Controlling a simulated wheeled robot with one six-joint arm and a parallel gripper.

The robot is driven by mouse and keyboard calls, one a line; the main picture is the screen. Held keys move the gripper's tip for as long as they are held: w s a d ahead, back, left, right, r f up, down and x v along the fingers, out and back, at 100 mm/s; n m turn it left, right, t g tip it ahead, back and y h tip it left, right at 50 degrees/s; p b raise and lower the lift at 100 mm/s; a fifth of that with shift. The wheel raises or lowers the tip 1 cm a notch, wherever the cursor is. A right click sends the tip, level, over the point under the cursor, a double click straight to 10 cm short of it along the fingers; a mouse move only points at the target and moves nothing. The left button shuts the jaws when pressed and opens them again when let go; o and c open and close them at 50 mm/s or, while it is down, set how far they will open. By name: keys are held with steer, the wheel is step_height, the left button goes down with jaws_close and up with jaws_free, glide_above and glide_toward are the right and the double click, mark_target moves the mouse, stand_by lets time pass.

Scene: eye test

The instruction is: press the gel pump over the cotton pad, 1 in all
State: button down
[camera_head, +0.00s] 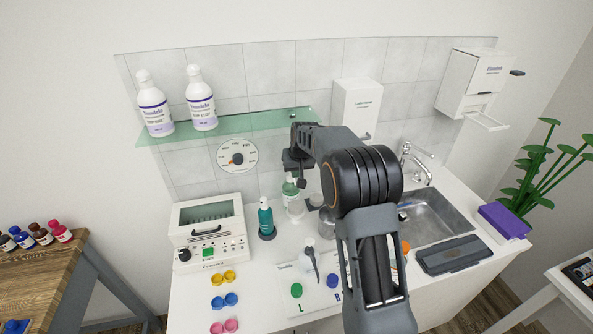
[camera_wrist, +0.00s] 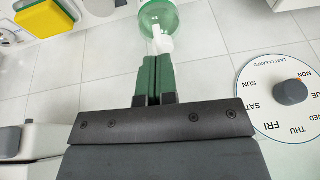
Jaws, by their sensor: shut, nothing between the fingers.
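A clear green bottle with a white pump head (camera_head: 290,187) stands at the back of the white counter, partly hidden by my arm. I take it for the gel pump. In the wrist view its green body (camera_wrist: 160,18) is at the top edge, with the white pump head (camera_wrist: 160,43) pointing toward my fingers. My gripper (camera_head: 301,182) is just above the pump head. In the wrist view its green fingers (camera_wrist: 152,60) are shut together and empty, with tips close to the pump head. I cannot tell whether they touch. I cannot make out the cotton pad for certain.
A teal bottle (camera_head: 266,220) stands left of the pump, beside a white device (camera_head: 209,235). A glass shelf (camera_head: 240,124) with two white bottles is above. A round dial (camera_head: 237,156) hangs on the tiles. The sink (camera_head: 440,215) is right, with a dark case (camera_head: 450,255) in front.

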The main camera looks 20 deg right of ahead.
steer(key=shift+f, duration=0.15)
step_height(320, 180, down, 3)
steer(key=shift+r+b, duration=0.2)
steer(key=shift+b, duration=0.95)
steer(key=shift+r, duration=0.15)
steer(key=p+v, duration=0.6)
steer(key=v, duration=1.4)
steer(key=shift+p, duration=0.4)
steer(key=shift+w, duration=0.2)
